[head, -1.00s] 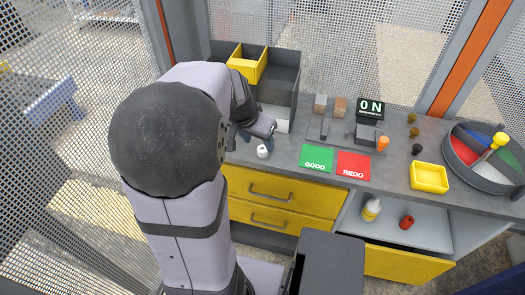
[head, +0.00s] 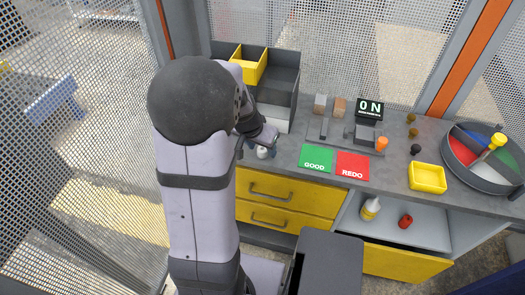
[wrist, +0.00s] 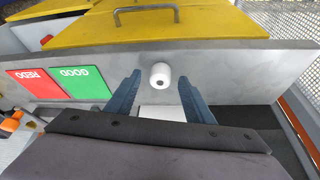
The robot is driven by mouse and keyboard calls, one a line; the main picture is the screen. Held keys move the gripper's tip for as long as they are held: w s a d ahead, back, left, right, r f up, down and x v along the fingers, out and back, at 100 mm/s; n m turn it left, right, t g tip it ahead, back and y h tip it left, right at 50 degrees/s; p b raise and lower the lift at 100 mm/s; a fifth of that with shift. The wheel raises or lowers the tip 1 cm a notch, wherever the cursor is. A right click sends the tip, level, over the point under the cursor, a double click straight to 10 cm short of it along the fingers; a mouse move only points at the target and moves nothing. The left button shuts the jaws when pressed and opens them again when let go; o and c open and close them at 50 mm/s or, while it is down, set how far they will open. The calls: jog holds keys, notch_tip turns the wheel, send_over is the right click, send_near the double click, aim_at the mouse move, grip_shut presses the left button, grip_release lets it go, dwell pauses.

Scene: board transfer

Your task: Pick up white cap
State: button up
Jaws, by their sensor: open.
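The white cap (head: 263,153) stands on the grey bench top near its front edge, left of the green GOOD card. My gripper (wrist: 157,82) is open, with one blue finger on each side of the cap and a gap visible on both sides. In the head view my gripper (head: 261,150) is over the cap and partly hides it.
The green GOOD card (head: 316,158) and red REDO card (head: 352,166) lie to the right. A dark bin (head: 285,100) with a yellow divider stands behind my gripper. A yellow tray (head: 428,178) and a round sectioned tray (head: 488,178) are farther right. Yellow drawers (head: 290,200) are below the bench edge.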

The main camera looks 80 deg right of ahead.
aim_at(261, 150)
jog(key=shift+c, duration=0.6)
jog(key=c, duration=1)
jog(key=shift+r, duration=0.15)
notch_tip(261, 150, up, 10)
